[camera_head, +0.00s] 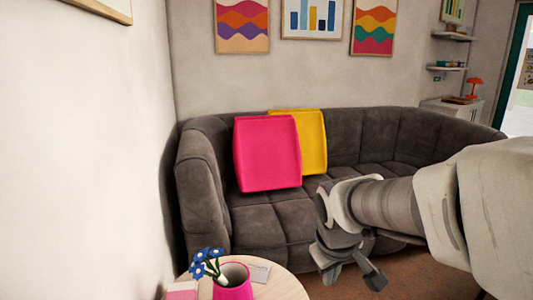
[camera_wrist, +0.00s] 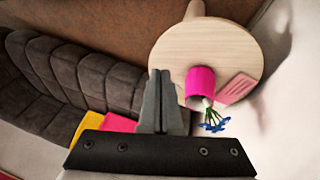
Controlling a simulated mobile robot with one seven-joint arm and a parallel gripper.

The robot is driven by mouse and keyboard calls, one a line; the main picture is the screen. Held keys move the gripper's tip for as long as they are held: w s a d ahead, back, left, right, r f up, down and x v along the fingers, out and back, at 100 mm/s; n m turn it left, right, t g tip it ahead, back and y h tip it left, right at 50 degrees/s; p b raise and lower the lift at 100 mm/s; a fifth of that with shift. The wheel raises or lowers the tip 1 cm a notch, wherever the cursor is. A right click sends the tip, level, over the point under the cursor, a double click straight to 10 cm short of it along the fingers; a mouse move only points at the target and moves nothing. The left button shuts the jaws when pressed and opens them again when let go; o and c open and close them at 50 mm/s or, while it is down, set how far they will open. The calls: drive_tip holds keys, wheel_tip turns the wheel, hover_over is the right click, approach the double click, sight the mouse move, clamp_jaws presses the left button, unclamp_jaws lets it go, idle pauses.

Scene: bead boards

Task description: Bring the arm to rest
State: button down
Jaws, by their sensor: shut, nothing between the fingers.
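My gripper (camera_head: 352,276) hangs at the end of my arm in the head view, in front of the grey sofa and to the right of the small round table. In the wrist view my gripper (camera_wrist: 162,76) has its two fingers together, with nothing between them. The arm reaches in from the right edge of the head view. My gripper appears apart from the furniture.
A round wooden table (camera_head: 285,287) holds a pink vase (camera_head: 234,284) with blue flowers (camera_head: 205,262). The sofa (camera_head: 275,222) bears a pink cushion (camera_head: 267,153) and a yellow cushion (camera_head: 314,140). A white wall (camera_head: 85,150) closes the left side. Brown floor (camera_head: 420,277) shows below my arm.

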drive_tip(key=s+d+r+m+t+y, duration=0.1)
drive_tip(key=s+r+m, duration=0.15)
drive_tip(key=s, duration=0.45)
drive_tip(key=s+d+r+m+t, duration=0.1)
drive_tip(key=s+r+m, duration=0.15)
drive_tip(key=s, duration=0.45)
wheel_tip(320, 180, up, 20)
drive_tip(key=p, duration=1.9)
drive_tip(key=shift+a+f, duration=0.15)
drive_tip(key=shift+f, duration=0.1)
